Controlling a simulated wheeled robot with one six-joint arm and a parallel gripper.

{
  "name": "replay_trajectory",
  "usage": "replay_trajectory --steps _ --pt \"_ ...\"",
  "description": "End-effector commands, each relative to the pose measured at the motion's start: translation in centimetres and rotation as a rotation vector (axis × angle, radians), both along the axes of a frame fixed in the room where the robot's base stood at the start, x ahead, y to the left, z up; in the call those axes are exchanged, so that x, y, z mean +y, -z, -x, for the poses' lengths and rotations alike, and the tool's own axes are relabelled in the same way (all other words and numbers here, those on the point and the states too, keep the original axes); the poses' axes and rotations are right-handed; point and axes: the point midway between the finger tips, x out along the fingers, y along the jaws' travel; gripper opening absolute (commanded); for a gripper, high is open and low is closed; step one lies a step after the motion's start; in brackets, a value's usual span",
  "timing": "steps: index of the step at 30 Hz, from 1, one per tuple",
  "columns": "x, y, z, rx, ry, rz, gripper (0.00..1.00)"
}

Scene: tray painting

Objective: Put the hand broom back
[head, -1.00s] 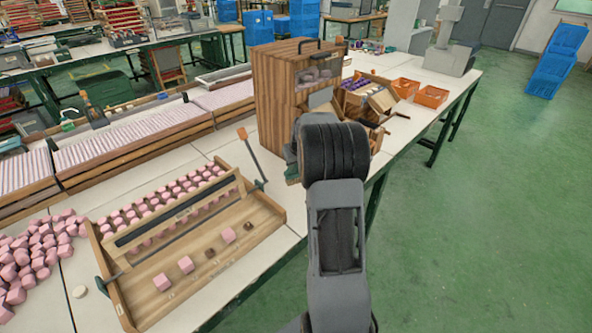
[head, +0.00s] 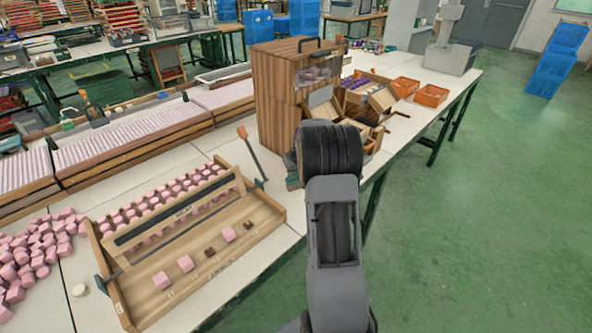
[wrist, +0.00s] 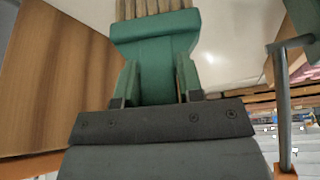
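The hand broom (wrist: 155,40) has a green body and tan bristles, which run off the top edge of the wrist view. My gripper (wrist: 158,78) has its fingers closed on both sides of the broom's green neck. In the head view my dark wrist hides most of the gripper and broom. A small green part of the broom (head: 293,180) shows left of the wrist, low beside the wooden cabinet. The wrist view does not show clearly whether the bristles touch the white table.
The wooden cabinet (head: 275,95) stands close behind my gripper. A wooden tray (head: 265,215) with pink pieces lies front left. Open boxes (head: 380,97) and orange bins (head: 431,95) are behind right.

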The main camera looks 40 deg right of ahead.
Motion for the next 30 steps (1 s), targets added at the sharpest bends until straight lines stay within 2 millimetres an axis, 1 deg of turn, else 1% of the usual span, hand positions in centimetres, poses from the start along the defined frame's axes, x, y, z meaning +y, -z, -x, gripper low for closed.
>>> replay_trajectory --steps 1,6,7,13,17,20,30 --pt "0.0 0.0 0.0 0.000 0.000 0.000 0.39" --pt "0.0 0.0 0.0 0.000 0.000 0.000 0.56" --pt "0.0 0.0 0.0 0.000 0.000 0.000 0.57" --pt "0.0 -0.1 0.0 0.000 0.000 0.000 0.57" --pt "0.0 -0.7 0.1 -0.001 0.000 0.000 0.57" --pt "0.1 -1.9 0.6 -0.003 0.001 0.001 0.57" --pt "0.7 -7.9 3.0 -0.002 0.000 0.001 0.57"
